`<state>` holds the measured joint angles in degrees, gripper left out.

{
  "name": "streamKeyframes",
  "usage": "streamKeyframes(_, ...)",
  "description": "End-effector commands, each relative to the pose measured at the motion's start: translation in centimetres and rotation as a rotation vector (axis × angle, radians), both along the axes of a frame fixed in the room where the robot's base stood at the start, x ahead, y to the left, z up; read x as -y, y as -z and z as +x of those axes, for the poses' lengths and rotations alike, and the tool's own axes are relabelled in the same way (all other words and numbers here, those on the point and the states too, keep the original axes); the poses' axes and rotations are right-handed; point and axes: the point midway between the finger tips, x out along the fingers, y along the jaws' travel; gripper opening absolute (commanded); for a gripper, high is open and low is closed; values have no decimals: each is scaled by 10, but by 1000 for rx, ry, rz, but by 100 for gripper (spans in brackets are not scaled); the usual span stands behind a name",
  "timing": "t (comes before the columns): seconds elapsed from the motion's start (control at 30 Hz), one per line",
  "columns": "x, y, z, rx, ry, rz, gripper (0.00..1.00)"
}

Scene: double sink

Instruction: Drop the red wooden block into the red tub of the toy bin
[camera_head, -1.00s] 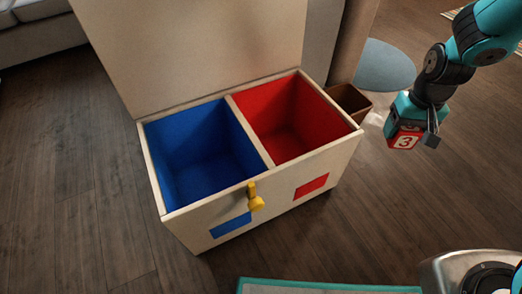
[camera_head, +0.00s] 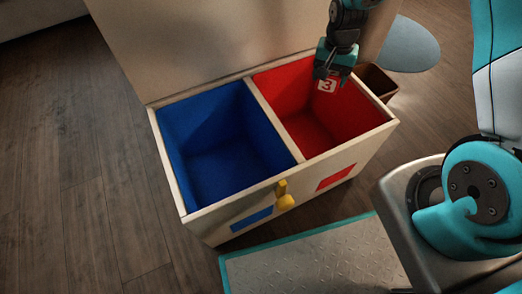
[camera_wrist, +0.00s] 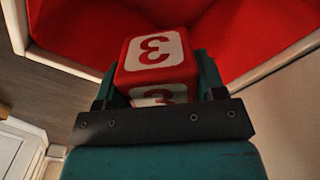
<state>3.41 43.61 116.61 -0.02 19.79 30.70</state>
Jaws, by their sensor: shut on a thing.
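The red wooden block (camera_head: 327,85) has a white panel with a red 3. My gripper (camera_head: 331,76) is shut on it and holds it over the red tub (camera_head: 308,122) of the toy bin (camera_head: 197,208). In the wrist view, the block (camera_wrist: 156,60) sits between the fingers, and the red lining of the tub (camera_wrist: 270,30) lies beyond it. The blue tub (camera_head: 215,135) is to the left of the red one, behind a wooden divider. The block's far side is hidden.
The bin's raised lid (camera_head: 200,45) stands behind the tubs. A yellow latch (camera_head: 284,197) is on the front wall. A small brown box (camera_head: 374,82) stands at the bin's right, near a round blue-grey mat (camera_head: 412,46). Wooden floor is clear at left.

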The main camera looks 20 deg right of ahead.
Motion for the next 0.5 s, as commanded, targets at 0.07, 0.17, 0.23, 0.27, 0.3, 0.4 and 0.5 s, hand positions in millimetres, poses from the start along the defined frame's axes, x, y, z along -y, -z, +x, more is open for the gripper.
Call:
streamKeyframes(0.07,-1,9,0,0,-3,0,39)
streamKeyframes(0.17,-1,20,0,0,-4,0,39)
streamKeyframes(0.23,0,29,0,0,-3,0,39)
streamKeyframes(0.27,0,33,0,0,-3,0,39)
streamKeyframes(0.3,0,38,0,0,-3,0,39)
streamKeyframes(0.4,1,49,0,0,-2,0,39)
streamKeyframes(0.5,1,55,0,0,-2,0,39)
